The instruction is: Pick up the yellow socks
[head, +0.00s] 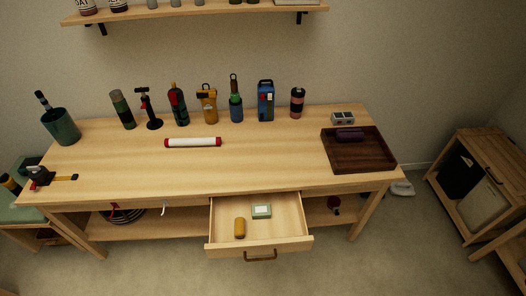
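A small rounded yellow bundle (240,228), which fits the yellow socks, lies in the left part of an open drawer (285,226) under the wooden table. It is too small in view to make out any fabric. Neither of my grippers is in view.
On the table (270,165) are a dark tray (360,160) holding a purple roll (350,135), a white tube with red ends (193,142), and several bottles and tools along the back. Floor in front is clear.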

